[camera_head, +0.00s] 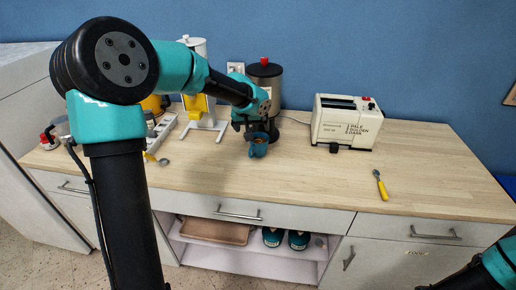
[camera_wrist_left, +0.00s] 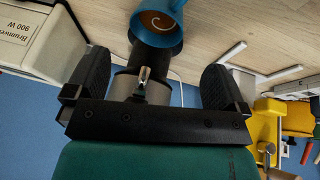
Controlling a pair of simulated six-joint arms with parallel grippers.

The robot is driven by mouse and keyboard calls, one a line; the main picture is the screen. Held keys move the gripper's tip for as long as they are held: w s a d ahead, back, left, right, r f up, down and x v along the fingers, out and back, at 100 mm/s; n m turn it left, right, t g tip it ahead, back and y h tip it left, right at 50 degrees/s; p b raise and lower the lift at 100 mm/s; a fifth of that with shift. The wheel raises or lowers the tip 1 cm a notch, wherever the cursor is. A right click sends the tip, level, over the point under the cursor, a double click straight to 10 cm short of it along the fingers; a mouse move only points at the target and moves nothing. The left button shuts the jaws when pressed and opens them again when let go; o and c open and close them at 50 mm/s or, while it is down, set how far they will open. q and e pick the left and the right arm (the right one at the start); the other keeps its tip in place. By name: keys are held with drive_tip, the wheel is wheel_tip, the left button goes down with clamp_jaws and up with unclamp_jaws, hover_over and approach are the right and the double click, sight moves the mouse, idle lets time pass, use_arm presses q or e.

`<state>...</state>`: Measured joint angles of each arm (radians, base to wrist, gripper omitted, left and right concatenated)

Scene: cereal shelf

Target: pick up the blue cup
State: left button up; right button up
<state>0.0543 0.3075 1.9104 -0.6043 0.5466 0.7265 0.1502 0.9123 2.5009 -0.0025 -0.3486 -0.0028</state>
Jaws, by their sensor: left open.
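The blue cup (camera_head: 258,149) stands on the wooden counter, in front of the dark canister with a red knob. In the left wrist view the cup (camera_wrist_left: 166,38) is at the top middle, its open mouth showing a brown and pale inside. My left gripper (camera_head: 256,126) is just behind and above the cup in the head view and partly overlaps it. In the left wrist view my left gripper (camera_wrist_left: 155,82) is open, its two dark fingers wide apart, with the cup beyond the gap and not held. My right gripper is out of view; only part of that arm shows at the lower right.
The canister (camera_head: 266,84) is close behind the cup. A cream toaster (camera_head: 345,122) stands to the right, with a yellow-handled spoon (camera_head: 381,186) in front. A white stand with a yellow part (camera_head: 197,106) is to the left. The counter front is clear around the cup.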

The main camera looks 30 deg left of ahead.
use_arm(q)
hover_over(256, 153)
drive_tip(key=f, duration=0.6)
drive_tip(key=shift+w+a+f, duration=0.1)
drive_tip(key=shift+w+f, duration=0.1)
drive_tip(key=shift+f, duration=0.15)
drive_tip(key=shift+d+x, duration=0.2)
drive_tip(key=shift+x, duration=2.45)
drive_tip(key=c, duration=1.1)
drive_tip(key=shift+r, duration=0.2)
